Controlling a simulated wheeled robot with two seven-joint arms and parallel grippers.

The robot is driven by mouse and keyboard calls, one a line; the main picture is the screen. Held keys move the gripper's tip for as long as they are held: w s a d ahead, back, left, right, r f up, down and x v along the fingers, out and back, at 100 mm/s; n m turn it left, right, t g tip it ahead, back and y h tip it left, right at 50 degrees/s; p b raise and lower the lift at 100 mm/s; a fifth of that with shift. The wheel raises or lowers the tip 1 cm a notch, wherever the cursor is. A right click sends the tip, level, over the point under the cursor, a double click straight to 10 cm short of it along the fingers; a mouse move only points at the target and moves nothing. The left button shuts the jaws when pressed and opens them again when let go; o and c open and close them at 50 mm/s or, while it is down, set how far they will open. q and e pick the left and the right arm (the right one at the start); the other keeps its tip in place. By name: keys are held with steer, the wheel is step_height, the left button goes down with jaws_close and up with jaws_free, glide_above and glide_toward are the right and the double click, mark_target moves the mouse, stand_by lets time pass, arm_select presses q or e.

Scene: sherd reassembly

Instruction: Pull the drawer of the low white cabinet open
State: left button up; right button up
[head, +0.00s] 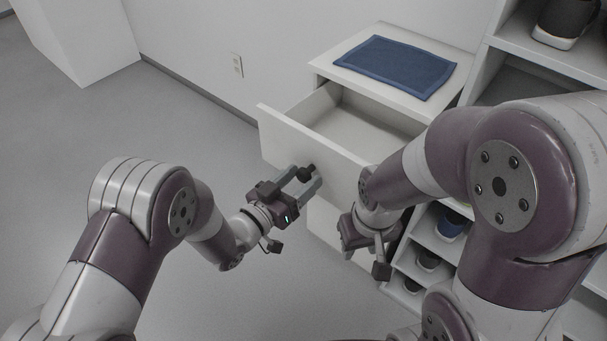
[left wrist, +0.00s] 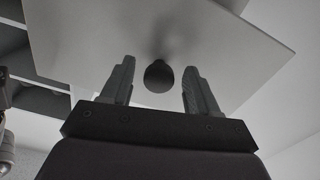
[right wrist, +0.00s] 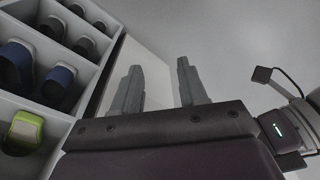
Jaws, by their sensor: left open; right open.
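The low white cabinet (head: 390,92) stands against the wall with its top drawer (head: 350,120) pulled out. The drawer's inside shows and looks empty. Its front has a dark round knob (head: 306,173). My left gripper (head: 307,178) is at the knob with its fingers open. In the left wrist view the knob (left wrist: 159,76) sits between the two open fingertips (left wrist: 160,75), with a gap on each side. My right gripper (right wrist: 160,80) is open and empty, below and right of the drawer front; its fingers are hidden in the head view.
A white shelf (head: 485,70) with shoes stands close on the right, behind my right arm. A lower drawer front (head: 322,222) shows below. The grey floor at left is clear.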

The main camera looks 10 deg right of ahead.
arm_select(q)
steer(key=p+v, duration=0.2)
steer(key=v, duration=0.9)
steer(key=shift+s+a, duration=0.1)
steer(key=shift+s, duration=0.05)
